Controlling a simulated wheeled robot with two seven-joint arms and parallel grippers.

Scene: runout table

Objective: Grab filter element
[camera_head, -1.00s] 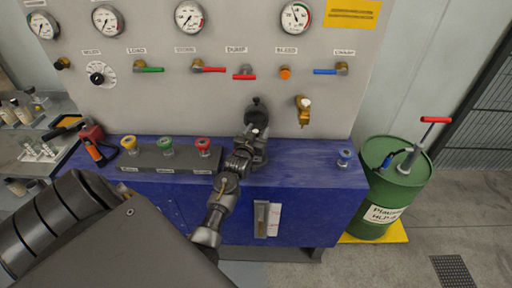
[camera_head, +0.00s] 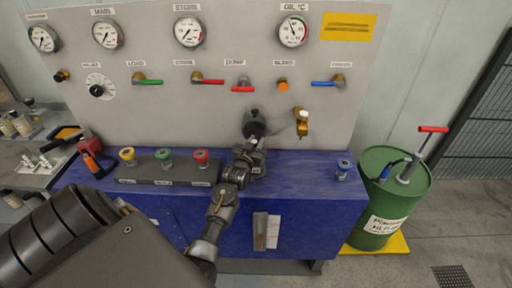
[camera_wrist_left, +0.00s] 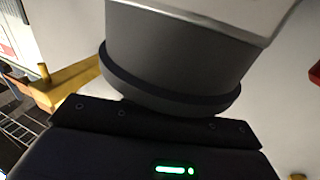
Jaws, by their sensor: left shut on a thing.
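My left gripper (camera_head: 252,151) is at the back of the blue bench, just below the dark round filter fitting (camera_head: 254,123) on the panel. It is shut on a dark cylinder, apparently the filter element. In the left wrist view a thick dark grey cylinder (camera_wrist_left: 175,45) with a black rim stands right in front of my gripper body. The fingertips and their contact are hidden there. In the head view my gripper covers most of what it holds. My right gripper is not in view.
A brass tap (camera_head: 302,121) sits on the panel to the right. A grey block with yellow, green and red caps (camera_head: 163,165) stands left on the bench (camera_head: 305,185). A blue-capped part (camera_head: 343,168) is at the right end, beside a green drum (camera_head: 392,200).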

